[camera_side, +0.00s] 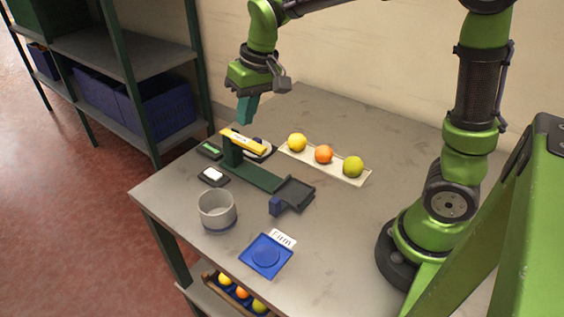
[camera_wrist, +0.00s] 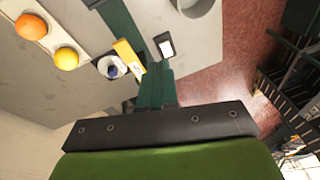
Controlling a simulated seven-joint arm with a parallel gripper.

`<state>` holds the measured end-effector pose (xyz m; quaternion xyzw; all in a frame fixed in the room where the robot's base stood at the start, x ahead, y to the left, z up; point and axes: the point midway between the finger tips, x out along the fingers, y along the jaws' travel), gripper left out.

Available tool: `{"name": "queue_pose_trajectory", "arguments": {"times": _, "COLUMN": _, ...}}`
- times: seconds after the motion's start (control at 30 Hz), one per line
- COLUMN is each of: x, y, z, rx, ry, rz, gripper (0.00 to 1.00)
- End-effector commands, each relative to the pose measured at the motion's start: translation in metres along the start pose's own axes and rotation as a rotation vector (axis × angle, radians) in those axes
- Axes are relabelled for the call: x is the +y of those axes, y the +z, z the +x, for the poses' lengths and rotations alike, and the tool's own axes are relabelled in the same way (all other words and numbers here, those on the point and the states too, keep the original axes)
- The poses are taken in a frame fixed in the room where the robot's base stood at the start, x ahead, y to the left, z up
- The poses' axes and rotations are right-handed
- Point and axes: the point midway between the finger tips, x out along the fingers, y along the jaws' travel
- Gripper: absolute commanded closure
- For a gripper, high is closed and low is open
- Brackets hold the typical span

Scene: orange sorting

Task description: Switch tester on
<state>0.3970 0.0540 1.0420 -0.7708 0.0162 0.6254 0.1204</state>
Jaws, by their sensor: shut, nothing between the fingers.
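The tester appears to be the dark green stand (camera_side: 232,155) with a yellow bar (camera_side: 243,142) on top and a long green base (camera_side: 255,178). The yellow bar also shows in the wrist view (camera_wrist: 128,58). A small dark box with a white rocker or button (camera_side: 213,175) lies beside the stand, and it shows in the wrist view (camera_wrist: 165,46). A small box with a green display (camera_side: 209,150) sits behind it. My gripper (camera_side: 244,118) is shut and empty, above and behind the yellow bar, pointing down. In the wrist view its teal fingers (camera_wrist: 156,84) are together.
A round dish lies behind the bar.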

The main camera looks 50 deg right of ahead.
Motion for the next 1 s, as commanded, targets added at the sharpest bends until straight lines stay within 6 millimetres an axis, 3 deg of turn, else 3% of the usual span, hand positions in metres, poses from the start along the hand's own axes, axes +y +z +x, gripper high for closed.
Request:
{"name": "queue_pose_trajectory", "arguments": {"times": 0.2, "x": -0.015, "y": -0.051, "z": 0.046, "rx": -0.108, "ry": 0.067, "rz": -0.072, "gripper": 1.00}}
{"name": "queue_pose_trajectory", "arguments": {"times": 0.43, "x": -0.027, "y": -0.093, "z": 0.088, "rx": -0.187, "ry": 0.131, "rz": -0.143, "gripper": 1.00}}
{"name": "queue_pose_trajectory", "arguments": {"times": 0.53, "x": -0.031, "y": -0.106, "z": 0.092, "rx": -0.197, "ry": 0.146, "rz": -0.164, "gripper": 1.00}}
{"name": "queue_pose_trajectory", "arguments": {"times": 0.67, "x": -0.034, "y": -0.117, "z": 0.080, "rx": -0.186, "ry": 0.151, "rz": -0.180, "gripper": 1.00}}
{"name": "queue_pose_trajectory", "arguments": {"times": 1.0, "x": -0.035, "y": -0.114, "z": 0.074, "rx": -0.207, "ry": 0.148, "rz": -0.194, "gripper": 1.00}}
